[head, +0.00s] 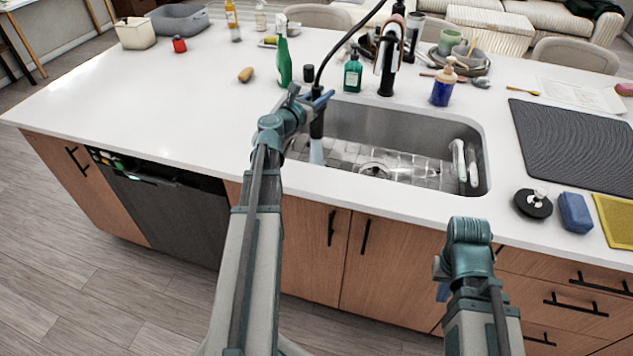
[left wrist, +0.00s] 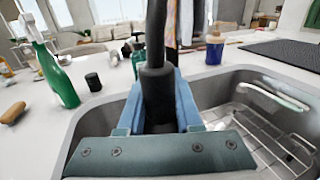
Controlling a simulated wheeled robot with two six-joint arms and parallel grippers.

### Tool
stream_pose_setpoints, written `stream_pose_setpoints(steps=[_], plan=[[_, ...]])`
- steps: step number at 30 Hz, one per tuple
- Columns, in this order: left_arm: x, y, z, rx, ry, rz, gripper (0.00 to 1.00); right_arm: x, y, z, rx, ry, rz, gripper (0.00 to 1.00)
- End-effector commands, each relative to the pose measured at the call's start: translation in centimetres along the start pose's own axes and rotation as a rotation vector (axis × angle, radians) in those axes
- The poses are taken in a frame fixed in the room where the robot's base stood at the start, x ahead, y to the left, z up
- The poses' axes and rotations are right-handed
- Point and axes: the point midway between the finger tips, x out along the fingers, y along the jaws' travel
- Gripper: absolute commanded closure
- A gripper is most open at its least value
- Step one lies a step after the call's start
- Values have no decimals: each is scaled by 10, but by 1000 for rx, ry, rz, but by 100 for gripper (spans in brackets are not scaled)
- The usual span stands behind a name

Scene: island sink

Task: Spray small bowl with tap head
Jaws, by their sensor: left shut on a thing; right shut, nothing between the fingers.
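My left gripper (head: 318,100) is shut on the black tap head (head: 317,127) over the left end of the sink (head: 405,120). The left wrist view shows the tap head (left wrist: 157,85) upright between the blue fingers, its hose rising above. A pale bluish streak (head: 316,152) shows just below the tap head; I cannot tell if it is water. A round, shiny shape (head: 374,170) lies on the sink floor; I cannot tell if it is the small bowl or the drain. My right gripper (head: 443,291) is low before the cabinet front, mostly hidden by its wrist, shut and empty.
A green spray bottle (head: 284,62), a green soap bottle (head: 353,74) and a blue pump bottle (head: 443,85) stand behind the sink. White items (head: 465,162) lean at its right end. A blue sponge (head: 575,212) and dark mat (head: 575,140) lie right. The left counter is mostly clear.

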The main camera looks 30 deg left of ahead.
Motion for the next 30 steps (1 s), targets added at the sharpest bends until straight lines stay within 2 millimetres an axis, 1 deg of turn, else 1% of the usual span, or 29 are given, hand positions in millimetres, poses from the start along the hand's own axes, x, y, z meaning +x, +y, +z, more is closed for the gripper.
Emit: stream_pose_setpoints(steps=[8, 21, 30], plan=[[0, 0, 0, 0, 0, 0, 100, 0, 0, 0, 0, 0, 0, 100], [3, -11, 0, 0, 0, 0, 100, 0, 0, 0, 0, 0, 0, 100], [4, -11, 0, 0, 0, 0, 100, 0, 0, 0, 0, 0, 0, 100]])
